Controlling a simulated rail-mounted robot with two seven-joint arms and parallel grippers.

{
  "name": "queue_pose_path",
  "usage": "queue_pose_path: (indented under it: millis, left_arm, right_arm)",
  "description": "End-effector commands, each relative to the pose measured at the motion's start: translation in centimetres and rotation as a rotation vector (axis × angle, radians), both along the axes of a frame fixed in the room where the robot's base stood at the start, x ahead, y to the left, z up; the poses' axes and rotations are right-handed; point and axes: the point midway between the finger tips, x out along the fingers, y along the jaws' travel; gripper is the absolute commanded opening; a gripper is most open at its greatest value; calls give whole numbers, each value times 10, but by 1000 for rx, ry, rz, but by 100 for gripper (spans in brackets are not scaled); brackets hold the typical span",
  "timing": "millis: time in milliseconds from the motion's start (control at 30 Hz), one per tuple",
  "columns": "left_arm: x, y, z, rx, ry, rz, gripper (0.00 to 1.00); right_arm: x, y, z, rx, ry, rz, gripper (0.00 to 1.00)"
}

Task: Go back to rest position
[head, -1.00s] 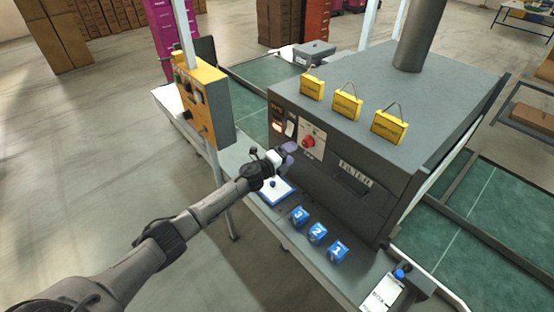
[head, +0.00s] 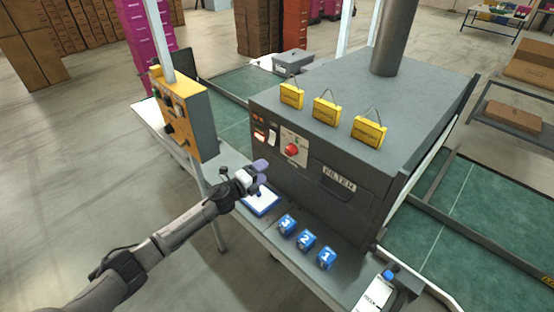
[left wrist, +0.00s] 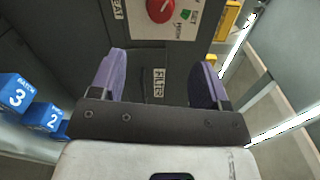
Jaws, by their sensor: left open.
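My left gripper (head: 256,172) is above the front ledge of the grey machine (head: 330,192). Its two purple fingers are apart and hold nothing, and the left wrist view shows this gripper (left wrist: 160,82) facing the machine's front panel. The panel's red knob (head: 291,149) is just ahead of the fingers, apart from them, and the red knob also shows at the top of the left wrist view (left wrist: 160,8). My right gripper is in neither view.
Blue cubes numbered 3 (head: 287,224), 2 (head: 306,241) and 1 (head: 326,258) sit on the ledge (head: 282,252). A blue-edged pad (head: 262,204) lies beneath the gripper. A yellow control box (head: 185,118) stands on a post at left. Yellow tags (head: 326,111) sit atop the machine.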

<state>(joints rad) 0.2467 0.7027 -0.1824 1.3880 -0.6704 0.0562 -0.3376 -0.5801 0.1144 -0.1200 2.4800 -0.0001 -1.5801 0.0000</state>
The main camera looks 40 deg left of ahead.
Motion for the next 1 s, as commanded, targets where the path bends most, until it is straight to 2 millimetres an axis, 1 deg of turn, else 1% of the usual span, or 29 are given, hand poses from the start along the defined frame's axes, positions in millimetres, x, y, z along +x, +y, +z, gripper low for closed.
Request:
queue_pose_path:
  millis: [267, 367, 467, 500, 533, 600, 700, 767, 800, 867, 900, 967, 1000]
  left_arm:
    - [0, 0, 0, -9, 1, 0, 69]
    - [1, 8, -1, -42, 11, 52, 69]
    - [0, 30, -6, -97, 33, 187, 69]
    - [-2, 41, -8, -135, 45, 261, 69]
    - [-4, 48, -8, -166, 50, 317, 69]
    - [-9, 58, -1, -256, 52, 442, 69]
    - [-20, 58, 16, -400, 48, 593, 69]
    - [-28, 50, 27, -496, 52, 669, 69]
    - [-34, 39, 33, -567, 61, 711, 69]
    - [-45, 17, 40, -680, 89, 761, 69]
    - [-56, -1, 40, -755, 122, 790, 69]
    - [-79, -36, 32, -865, 204, 827, 69]
    - [-97, -59, 25, -929, 268, 843, 69]
  right_arm:
    - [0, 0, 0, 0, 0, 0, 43]
    - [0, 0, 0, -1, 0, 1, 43]
    - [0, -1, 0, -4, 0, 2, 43]
    - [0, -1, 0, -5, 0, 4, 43]
    - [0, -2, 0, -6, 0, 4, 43]
    - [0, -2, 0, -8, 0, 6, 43]
    - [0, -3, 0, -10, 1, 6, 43]
    - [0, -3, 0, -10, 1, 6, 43]
    - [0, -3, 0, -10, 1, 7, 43]
    - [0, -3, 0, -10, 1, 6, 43]
    - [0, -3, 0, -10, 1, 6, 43]
    - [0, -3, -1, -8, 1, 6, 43]
    - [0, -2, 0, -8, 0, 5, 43]
